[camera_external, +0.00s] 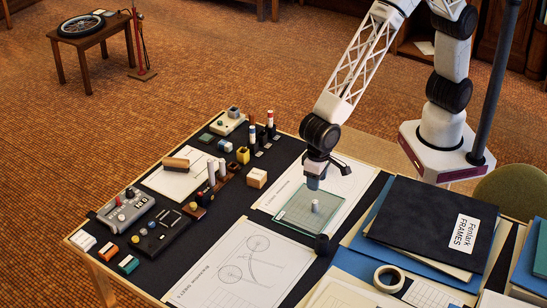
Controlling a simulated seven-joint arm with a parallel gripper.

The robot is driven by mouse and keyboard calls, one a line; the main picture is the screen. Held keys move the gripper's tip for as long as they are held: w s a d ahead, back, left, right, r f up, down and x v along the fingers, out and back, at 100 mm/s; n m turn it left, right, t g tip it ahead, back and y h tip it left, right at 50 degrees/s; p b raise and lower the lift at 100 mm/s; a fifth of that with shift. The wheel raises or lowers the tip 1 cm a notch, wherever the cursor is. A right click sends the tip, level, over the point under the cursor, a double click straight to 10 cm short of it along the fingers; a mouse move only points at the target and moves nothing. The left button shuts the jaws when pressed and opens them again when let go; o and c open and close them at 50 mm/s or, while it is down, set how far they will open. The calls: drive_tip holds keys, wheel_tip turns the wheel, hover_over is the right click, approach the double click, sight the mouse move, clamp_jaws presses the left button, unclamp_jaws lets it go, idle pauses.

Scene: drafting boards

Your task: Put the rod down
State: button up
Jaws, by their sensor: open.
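My gripper (314,186) points down over the pale green glass plate (296,219); its jaws are open, though the fingers are small here. A short white upright cylinder (315,206), which may be the rod, stands on the plate just below my gripper. It looks apart from the fingers, but the exact gap cannot be told. Other slim upright pieces, two of them white (211,173), stand in a dark holder to the left, so which piece is the rod is not certain.
A bicycle drawing (255,262) lies in front of the plate. Dark folders (437,222) and a tape roll (388,279) lie to the right. A grey control box (126,210), a wooden block (257,178) and a brush (175,163) are on the left. Dark mat shows bare between them.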

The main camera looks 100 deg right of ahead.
drive_tip(key=shift+r, duration=1.75)
drive_tip(key=shift+d+r, duration=0.1)
drive_tip(key=s+d+r+n+t, duration=0.1)
drive_tip(key=s+d+r+n, duration=0.1)
drive_tip(key=s+d+r, duration=0.65)
drive_tip(key=s+d+r+n, duration=0.2)
drive_tip(key=s+d+r, duration=0.3)
drive_tip(key=d+r, duration=0.65)
drive_tip(key=s+d+r+n, duration=0.1)
drive_tip(key=s+d+n, duration=0.1)
drive_tip(key=s+d, duration=0.5)
drive_tip(key=s+d+r+n+t, duration=0.1)
drive_tip(key=s+d, duration=0.7)
drive_tip(key=s, duration=0.8)
drive_tip(key=shift+n+t, duration=0.3)
drive_tip(key=shift+n, duration=0.2)
